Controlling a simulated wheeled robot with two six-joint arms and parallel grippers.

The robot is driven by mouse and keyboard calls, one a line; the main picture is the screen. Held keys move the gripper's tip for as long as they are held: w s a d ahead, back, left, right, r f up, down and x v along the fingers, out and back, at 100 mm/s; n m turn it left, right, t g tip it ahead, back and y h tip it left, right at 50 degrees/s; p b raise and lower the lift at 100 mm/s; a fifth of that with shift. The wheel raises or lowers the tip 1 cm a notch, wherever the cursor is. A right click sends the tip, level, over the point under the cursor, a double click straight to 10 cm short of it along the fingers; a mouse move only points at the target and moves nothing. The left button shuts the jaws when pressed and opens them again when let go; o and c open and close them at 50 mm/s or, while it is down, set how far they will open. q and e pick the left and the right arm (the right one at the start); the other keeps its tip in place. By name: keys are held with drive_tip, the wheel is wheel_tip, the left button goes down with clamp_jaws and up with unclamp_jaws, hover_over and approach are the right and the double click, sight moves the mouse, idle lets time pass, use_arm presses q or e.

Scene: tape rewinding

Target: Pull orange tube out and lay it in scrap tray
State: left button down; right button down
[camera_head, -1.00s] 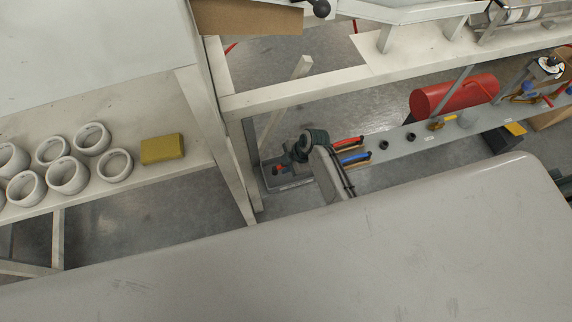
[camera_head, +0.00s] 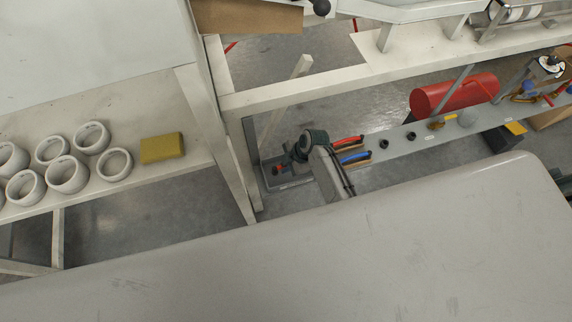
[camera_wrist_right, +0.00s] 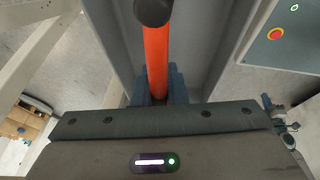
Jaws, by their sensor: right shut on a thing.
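The orange tube (camera_wrist_right: 157,60) has a black end (camera_wrist_right: 153,12) and runs between the dark fingers of my right gripper (camera_wrist_right: 157,86) in the right wrist view. The gripper is shut on it, and its body hides the tube's lower end. In the head view my right gripper (camera_head: 292,155) is small and partly hidden by its wrist, at the left end of the grey shelf. A small orange-red spot (camera_head: 279,169) shows beside it; I cannot tell whether it is the tube. I cannot make out the scrap tray for sure. My left gripper is not in view.
Red- and blue-handled tools (camera_head: 352,150) lie on the grey shelf (camera_head: 405,146) just right of my arm. A red cylinder (camera_head: 455,93) is behind the shelf. White rings (camera_head: 66,174) and a yellow block (camera_head: 162,148) stand on the left bench. Pale frame posts (camera_head: 233,160) are close left of the gripper.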

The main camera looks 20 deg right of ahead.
drive_tip(key=shift+f+b, duration=0.4)
drive_tip(key=shift+f, duration=0.25)
drive_tip(key=c, duration=1.4)
unclamp_jaws()
drive_tip(key=shift+o, duration=0.2)
drive_tip(key=v, duration=1)
drive_tip(key=shift+d+r+b, duration=0.2)
drive_tip(key=shift+r+b, duration=0.15)
